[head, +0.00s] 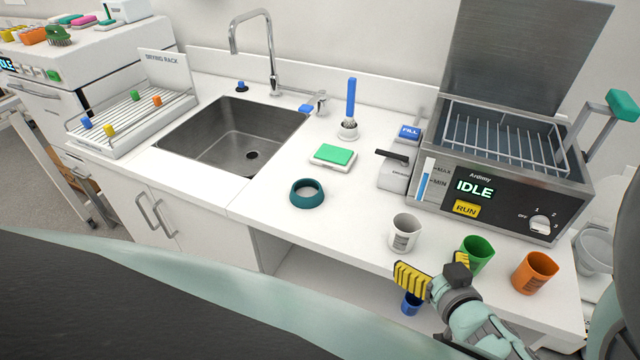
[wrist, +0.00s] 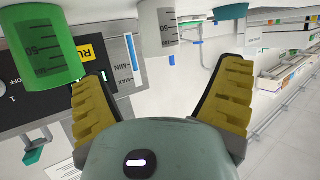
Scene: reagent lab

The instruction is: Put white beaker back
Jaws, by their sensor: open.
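The white beaker (head: 404,233) stands upright on the counter near its front edge, left of the green beaker (head: 475,254). My gripper (head: 428,278) is open and empty, just in front of the white beaker and the green beaker. In the wrist view the picture is upside down; the white beaker (wrist: 158,28) shows at the top, beyond the gap between my open yellow fingers (wrist: 162,95). The green beaker (wrist: 45,50) shows at the upper left there. No finger appears to touch the white beaker.
An orange beaker (head: 535,272) stands at the right. A blue beaker (head: 411,303) is partly hidden below my gripper. A teal ring (head: 307,193), the bath machine (head: 500,195) with its lid up, the sink (head: 233,135) and the drying rack (head: 130,118) surround free counter.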

